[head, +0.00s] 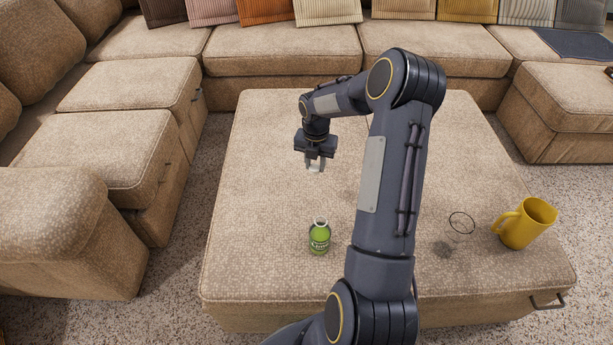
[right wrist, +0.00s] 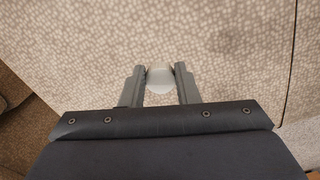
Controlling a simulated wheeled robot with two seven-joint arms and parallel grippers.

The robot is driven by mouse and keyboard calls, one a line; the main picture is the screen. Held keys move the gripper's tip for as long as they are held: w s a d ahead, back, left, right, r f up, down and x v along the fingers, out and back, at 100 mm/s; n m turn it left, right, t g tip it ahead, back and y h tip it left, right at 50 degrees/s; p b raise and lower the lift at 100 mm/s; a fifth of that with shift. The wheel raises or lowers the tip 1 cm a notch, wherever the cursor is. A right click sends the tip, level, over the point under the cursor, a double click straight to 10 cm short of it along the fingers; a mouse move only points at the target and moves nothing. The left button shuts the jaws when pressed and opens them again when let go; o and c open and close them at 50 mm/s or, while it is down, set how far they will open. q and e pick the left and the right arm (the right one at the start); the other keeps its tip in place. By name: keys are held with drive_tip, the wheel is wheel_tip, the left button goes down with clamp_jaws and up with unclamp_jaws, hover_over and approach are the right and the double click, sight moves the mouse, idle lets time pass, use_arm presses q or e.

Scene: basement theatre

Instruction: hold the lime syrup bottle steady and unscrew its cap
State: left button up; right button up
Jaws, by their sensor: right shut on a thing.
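The lime syrup bottle (head: 319,238) is small and green with a pale open neck. It stands upright on the beige ottoman, and no cap shows on it. My right gripper (head: 316,165) is above the ottoman, farther back than the bottle and apart from it. It is shut on a whitish cap (head: 315,169). In the right wrist view the cap (right wrist: 160,80) sits between the two fingers of my right gripper (right wrist: 160,82). My left gripper is not in view, and nothing holds the bottle.
The beige ottoman (head: 270,190) is mostly bare around the bottle. A sectional sofa (head: 130,140) surrounds the ottoman at left and back.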

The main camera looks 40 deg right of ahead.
drive_tip(key=b, duration=0.1)
hover_over(307, 179)
drive_tip(key=f, duration=0.4)
drive_tip(key=shift+s+f, duration=0.35)
drive_tip(key=shift+w+f+b, duration=0.15)
drive_tip(key=shift+f+b, duration=0.25)
drive_tip(key=shift+f, duration=0.5)
drive_tip(key=shift+w+f+b, duration=0.1)
drive_tip(key=shift+f+b, duration=0.3)
drive_tip(key=shift+f, duration=0.45)
drive_tip(key=shift+f, duration=0.1)
drive_tip(key=o, duration=0.6)
drive_tip(key=shift+f, duration=0.1)
drive_tip(key=o, duration=0.5)
drive_tip(key=shift+a, duration=0.1)
